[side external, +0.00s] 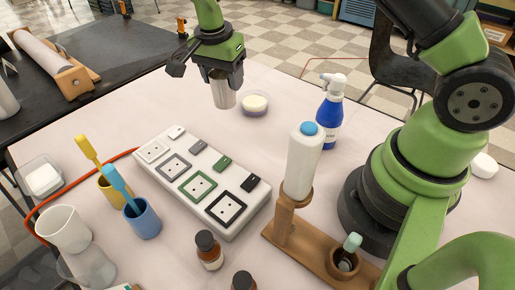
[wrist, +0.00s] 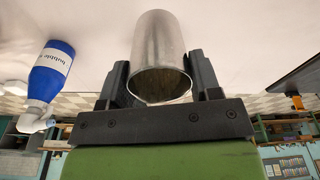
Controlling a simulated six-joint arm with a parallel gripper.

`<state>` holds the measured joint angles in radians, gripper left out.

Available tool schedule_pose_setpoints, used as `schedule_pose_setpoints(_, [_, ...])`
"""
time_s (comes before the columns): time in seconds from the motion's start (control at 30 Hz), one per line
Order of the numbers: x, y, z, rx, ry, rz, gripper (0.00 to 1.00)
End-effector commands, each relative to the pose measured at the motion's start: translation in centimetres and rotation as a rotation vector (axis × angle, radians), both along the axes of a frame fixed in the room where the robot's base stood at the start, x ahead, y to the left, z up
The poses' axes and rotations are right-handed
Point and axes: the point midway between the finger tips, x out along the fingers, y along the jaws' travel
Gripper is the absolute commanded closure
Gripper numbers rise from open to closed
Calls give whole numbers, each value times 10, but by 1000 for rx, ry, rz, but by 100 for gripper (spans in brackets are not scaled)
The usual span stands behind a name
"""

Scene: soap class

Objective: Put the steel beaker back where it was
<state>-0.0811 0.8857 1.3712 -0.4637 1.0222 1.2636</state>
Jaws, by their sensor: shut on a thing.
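The steel beaker (side external: 223,97) is a plain grey metal cup, held upright between the fingers of my gripper (side external: 220,74) in the side view. In the wrist view the beaker (wrist: 160,50) shows its open rim toward the camera, and the fingers of my gripper (wrist: 160,82) close on its two sides. The beaker is at the back of the pale table (side external: 290,98), just left of a small clear dish with a cream-coloured content (side external: 255,104). I cannot tell whether its base touches the table.
A white block with coloured square frames (side external: 203,178) lies in front of the beaker. A blue spray bottle (side external: 329,112) and a white bottle on a wooden stand (side external: 303,160) are to the right. Cups with brushes (side external: 142,219) stand front left.

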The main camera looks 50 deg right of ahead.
Motion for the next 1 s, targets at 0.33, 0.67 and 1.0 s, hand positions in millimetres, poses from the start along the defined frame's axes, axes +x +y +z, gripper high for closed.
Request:
schedule_pose_setpoints(0.33, [-74, 10, 22, 17, -4, 196, 70])
schedule_pose_setpoints(0.67, [-103, 11, 13, 26, 1, 260, 70])
schedule_pose_setpoints(1.0, [-103, 11, -34, 25, -1, 260, 70])
